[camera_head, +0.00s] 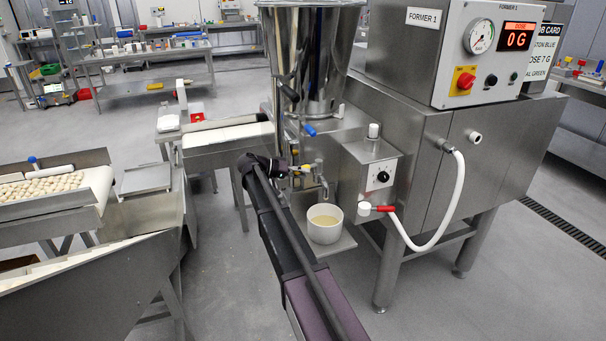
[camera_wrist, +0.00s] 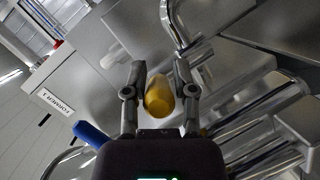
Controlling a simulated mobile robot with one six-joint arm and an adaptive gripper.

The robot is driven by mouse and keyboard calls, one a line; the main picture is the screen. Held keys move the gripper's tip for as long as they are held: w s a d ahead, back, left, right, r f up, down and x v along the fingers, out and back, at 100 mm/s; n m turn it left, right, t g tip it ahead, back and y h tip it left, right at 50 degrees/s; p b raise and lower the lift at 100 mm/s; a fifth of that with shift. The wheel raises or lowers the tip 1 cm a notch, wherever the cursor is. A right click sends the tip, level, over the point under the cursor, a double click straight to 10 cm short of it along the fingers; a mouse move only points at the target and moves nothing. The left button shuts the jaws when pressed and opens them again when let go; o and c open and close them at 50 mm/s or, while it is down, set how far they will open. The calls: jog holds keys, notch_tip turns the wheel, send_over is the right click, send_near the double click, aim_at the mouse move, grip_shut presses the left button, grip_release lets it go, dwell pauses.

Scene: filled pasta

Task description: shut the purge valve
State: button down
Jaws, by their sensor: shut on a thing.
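The yellow handle (camera_wrist: 159,100), which I take to be the purge valve's, sits between the two fingers of my gripper (camera_wrist: 160,70) in the wrist view. My gripper is shut on it. In the head view my gripper (camera_head: 284,170) is at the small valve and spout (camera_head: 319,172) below the steel hopper (camera_head: 312,50). The handle is mostly hidden there by the arm, with only a little yellow showing. I cannot tell the valve's exact angle. A white cup (camera_head: 325,232) with pale content stands under the spout.
A blue-tipped lever (camera_head: 309,130) is just above my gripper; its blue grip (camera_wrist: 90,134) also shows in the wrist view. A control box with a dial (camera_head: 383,177) and a red-handled valve (camera_head: 383,208) with a white hose (camera_head: 455,205) are to the right. A conveyor (camera_head: 228,134) stands left.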

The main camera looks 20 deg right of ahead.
jog(key=s+d+f+n+t+y+b, duration=0.35)
jog(key=s+f+n+t+y, duration=0.25)
jog(key=s+f+n+t, duration=0.7)
jog(key=w+r+n+t+b, duration=0.1)
jog(key=r+n+t, duration=0.1)
jog(key=n, duration=0.3)
jog(key=w+d+r+n+t+y+b, duration=0.1)
jog(key=r+n+t+b, duration=0.1)
jog(key=n, duration=0.4)
jog(key=d+r+n+t+y+b, duration=0.1)
jog(key=r+n+t, duration=0.1)
jog(key=r+n, duration=0.2)
jog(key=shift+w+d+r+n+b, duration=0.1)
jog(key=shift+w+r+n+b, duration=0.1)
jog(key=shift+n, duration=0.4)
jog(key=shift+w+r+n+b, duration=0.1)
jog(key=shift+w+n+b, duration=0.1)
jog(key=shift+n, duration=0.4)
jog(key=s+a+r+n+t+y+b, duration=0.1)
jog(key=s+a+n+t+y+b, duration=0.1)
jog(key=n+y, duration=0.6)
jog(key=shift+s+a+r+n+t+y+b, duration=0.4)
jog(key=shift+s+a+n+t, duration=0.8)
jog(key=shift+n, duration=2.2)
